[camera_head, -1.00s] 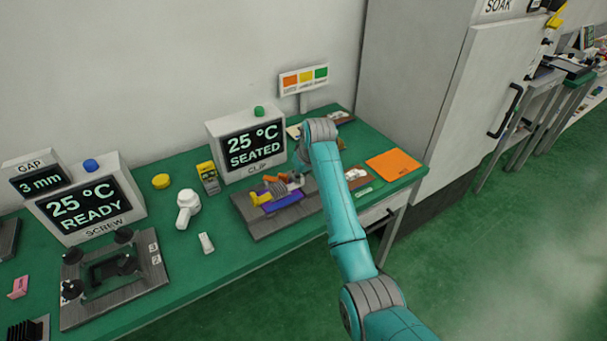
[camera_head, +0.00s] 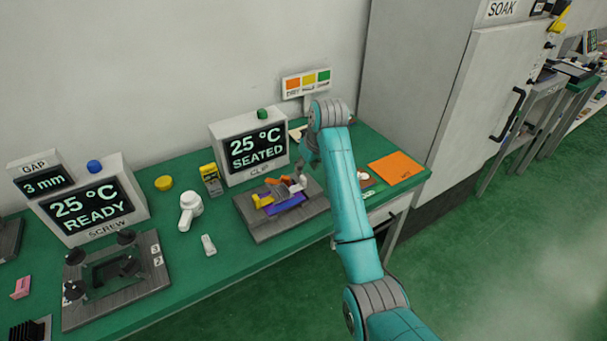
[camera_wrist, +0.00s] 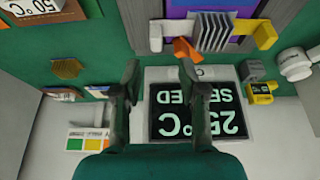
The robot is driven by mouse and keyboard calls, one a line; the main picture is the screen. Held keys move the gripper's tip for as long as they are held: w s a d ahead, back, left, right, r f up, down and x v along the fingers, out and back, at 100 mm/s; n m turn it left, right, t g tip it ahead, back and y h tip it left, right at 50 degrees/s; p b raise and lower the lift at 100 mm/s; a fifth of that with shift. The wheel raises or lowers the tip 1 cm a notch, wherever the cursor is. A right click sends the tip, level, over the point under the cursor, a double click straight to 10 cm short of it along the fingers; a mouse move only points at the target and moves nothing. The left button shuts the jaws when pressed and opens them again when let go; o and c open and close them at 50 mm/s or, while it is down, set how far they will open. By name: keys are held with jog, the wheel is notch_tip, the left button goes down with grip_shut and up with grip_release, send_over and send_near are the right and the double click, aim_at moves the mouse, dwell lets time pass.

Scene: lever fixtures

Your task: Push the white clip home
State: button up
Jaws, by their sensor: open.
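The clip fixture is a grey plate (camera_head: 262,228) with a purple block (camera_head: 285,202) and a grey finned heat sink on it. In the wrist view the heat sink (camera_wrist: 212,31) has a white clip (camera_wrist: 156,36) at its left, a yellow clip (camera_wrist: 266,35) at its right and an orange piece (camera_wrist: 185,50) beside it. The display (camera_head: 255,152) behind the fixture reads 25 °C SEATED. My gripper (camera_wrist: 159,72) is open and empty, its fingers apart from the white clip, over the display side. How deep the white clip sits cannot be told.
A second display (camera_head: 92,205) reads READY, with a black-knobbed fixture (camera_head: 115,290) before it. A white handled object (camera_head: 188,208) and a small white piece (camera_head: 208,245) lie on the green bench. An orange sheet (camera_head: 395,167) lies at right, near a tall grey cabinet (camera_head: 460,80).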

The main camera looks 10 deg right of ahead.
jog(key=shift+v, duration=2.1)
jog(key=shift+f, duration=0.1)
